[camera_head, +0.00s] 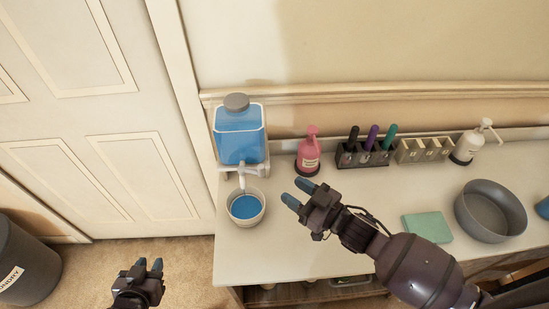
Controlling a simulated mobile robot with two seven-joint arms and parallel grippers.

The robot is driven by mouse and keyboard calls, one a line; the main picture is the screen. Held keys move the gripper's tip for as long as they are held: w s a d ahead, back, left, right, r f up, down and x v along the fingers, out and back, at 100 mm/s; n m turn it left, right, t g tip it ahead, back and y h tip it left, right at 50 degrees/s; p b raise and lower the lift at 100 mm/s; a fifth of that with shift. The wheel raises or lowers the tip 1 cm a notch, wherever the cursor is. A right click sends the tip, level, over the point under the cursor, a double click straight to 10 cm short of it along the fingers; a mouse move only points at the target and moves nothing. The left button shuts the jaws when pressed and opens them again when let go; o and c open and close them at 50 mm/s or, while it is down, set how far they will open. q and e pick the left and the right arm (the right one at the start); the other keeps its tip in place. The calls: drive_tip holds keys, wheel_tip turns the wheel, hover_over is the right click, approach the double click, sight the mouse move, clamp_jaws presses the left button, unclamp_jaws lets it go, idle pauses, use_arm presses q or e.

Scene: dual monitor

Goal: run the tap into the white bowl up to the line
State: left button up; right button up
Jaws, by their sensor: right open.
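The white bowl (262,213) stands on the left end of the counter, below the tap. Blue liquid (245,206) shows inside it. I cannot make out the line, so I cannot tell the level against it. The white tap (252,169) is at the base of a clear dispenser (240,140) filled with blue liquid and topped by a grey cap. My left gripper (149,266) is open and empty, low beyond the counter's left edge.
A pink pump bottle (308,155), a dark holder (364,158) with several bottles, a beige holder (424,150) and a white pump bottle (468,147) line the back. A green cloth (428,228) and grey bowl (490,212) lie right. A dark laundry bin (25,262) stands far left.

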sight(264, 171)
drive_tip(key=x, duration=1)
drive_tip(key=shift+w+a, duration=0.25)
drive_tip(key=shift+w, duration=0.05)
